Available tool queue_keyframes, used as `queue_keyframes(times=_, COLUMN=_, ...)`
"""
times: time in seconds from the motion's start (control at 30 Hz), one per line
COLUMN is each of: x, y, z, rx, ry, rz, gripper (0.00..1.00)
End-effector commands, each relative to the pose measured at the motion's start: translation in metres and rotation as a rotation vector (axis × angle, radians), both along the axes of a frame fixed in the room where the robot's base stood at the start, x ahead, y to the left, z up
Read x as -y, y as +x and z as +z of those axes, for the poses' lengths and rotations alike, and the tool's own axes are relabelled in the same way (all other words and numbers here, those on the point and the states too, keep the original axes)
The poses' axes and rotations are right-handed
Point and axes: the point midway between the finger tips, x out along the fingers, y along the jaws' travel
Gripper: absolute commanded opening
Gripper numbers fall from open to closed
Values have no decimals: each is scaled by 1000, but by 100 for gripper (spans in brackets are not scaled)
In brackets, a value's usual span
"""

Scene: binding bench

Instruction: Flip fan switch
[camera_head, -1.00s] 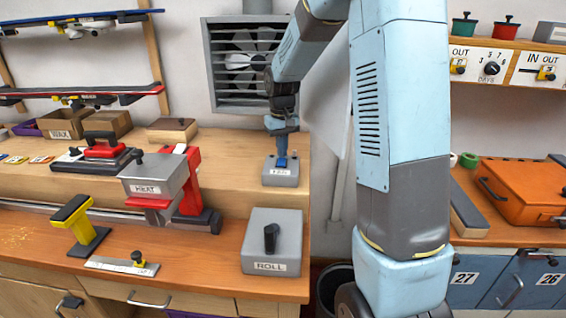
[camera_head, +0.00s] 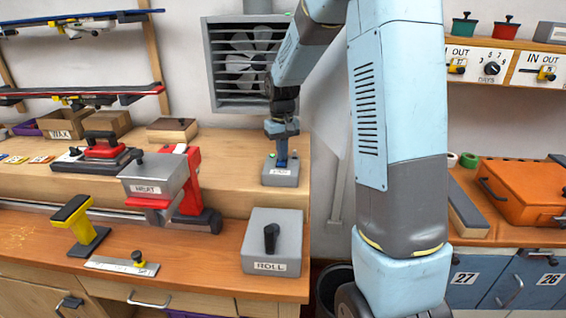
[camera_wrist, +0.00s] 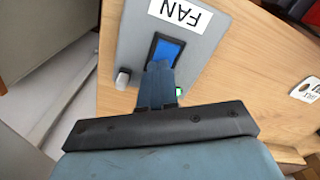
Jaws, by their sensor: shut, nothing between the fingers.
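The fan switch is a grey box (camera_head: 281,178) at the right end of the raised wooden shelf. In the wrist view, the box (camera_wrist: 207,40) has a FAN label, a blue rocker (camera_wrist: 168,48), a small grey knob and a lit green lamp (camera_wrist: 179,91). My gripper (camera_head: 282,164) is shut and points down onto the box. In the wrist view its closed fingertips (camera_wrist: 160,66) are at the near end of the rocker, seemingly touching it, and hide that end. The fan (camera_head: 247,55) sits behind slats on the wall; a green light shows on its housing top.
Left of the switch stand the HEAT press (camera_head: 155,180) and a red-and-black tool (camera_head: 103,148). The ROLL box (camera_head: 272,243) is on the lower bench in front. My arm fills the middle right. An orange case (camera_head: 525,190) lies on the right bench.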

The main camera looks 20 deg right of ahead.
Motion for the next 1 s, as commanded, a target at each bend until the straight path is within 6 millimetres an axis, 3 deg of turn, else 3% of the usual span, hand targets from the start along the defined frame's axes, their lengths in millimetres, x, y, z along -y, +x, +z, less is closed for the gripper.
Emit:
queue_keyframes(times=0.23, x=0, y=0, z=3, rx=1, ry=0, rz=0, gripper=0)
queue_keyframes(times=1.0, x=0, y=1, z=52, rx=3, ry=-1, rz=0, gripper=0)
